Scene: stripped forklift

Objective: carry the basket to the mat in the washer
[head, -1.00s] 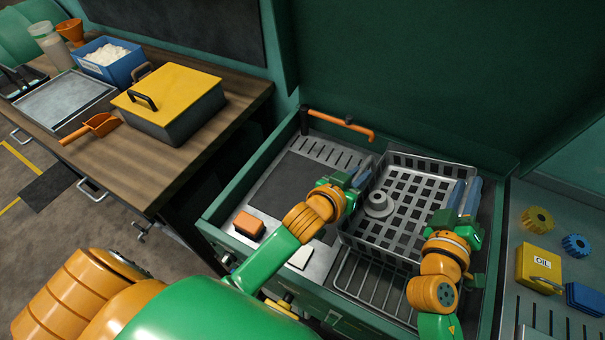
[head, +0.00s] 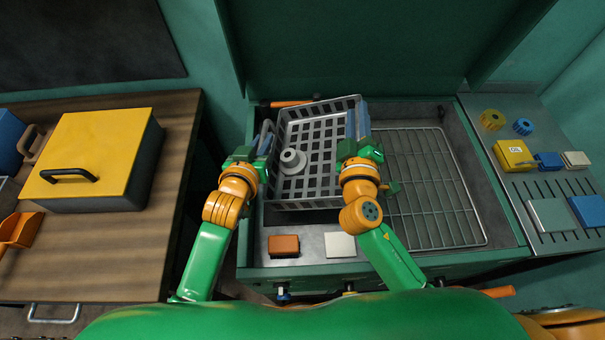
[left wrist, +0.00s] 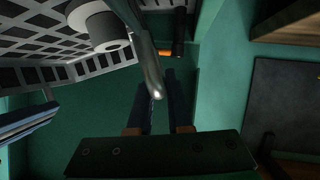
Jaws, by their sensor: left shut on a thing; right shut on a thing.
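The grey wire basket (head: 320,185) hangs between my two grippers over the left half of the washer (head: 385,262), slightly turned. A grey stepped round part (head: 291,161) lies inside it. My left gripper (head: 264,142) is shut on the basket's left side. My right gripper (head: 357,124) is shut on its right side. In the left wrist view, the fingers (left wrist: 160,100) of the left gripper close around a metal bar of the basket (left wrist: 148,60). The mat is hidden beneath the basket; the height of the basket above it cannot be told.
A bare wire rack (head: 430,185) fills the washer's right half. An orange block (head: 284,245) and a white block (head: 340,245) sit on the front ledge. An orange pipe (head: 290,103) is behind the basket. The raised lid (head: 360,50) stands at the back.

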